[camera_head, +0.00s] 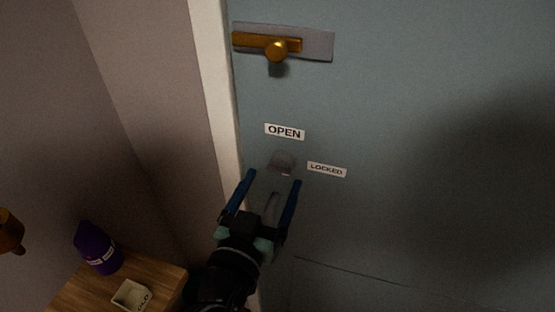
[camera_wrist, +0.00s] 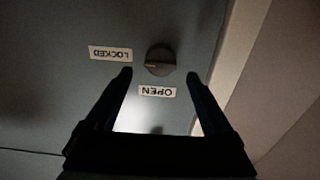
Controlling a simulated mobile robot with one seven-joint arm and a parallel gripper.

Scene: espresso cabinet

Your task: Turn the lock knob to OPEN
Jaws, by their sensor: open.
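The lock knob (camera_head: 281,161) is a small round grey knob on the blue-grey door, below the OPEN label (camera_head: 285,131) and left of the LOCKED label (camera_head: 327,170). In the wrist view the knob (camera_wrist: 160,60) appears upside down, with a pale mark on it pointing toward the LOCKED label (camera_wrist: 110,53). The OPEN label also shows in that view (camera_wrist: 157,91). My gripper (camera_head: 272,182) is open, with its two blue fingers apart and the knob just ahead of the fingertips. In the wrist view nothing is between the fingers (camera_wrist: 160,75) and they appear not to touch the knob.
A brass door handle (camera_head: 276,49) on a grey plate is above the OPEN label. A pale door frame (camera_head: 215,90) runs along the left.

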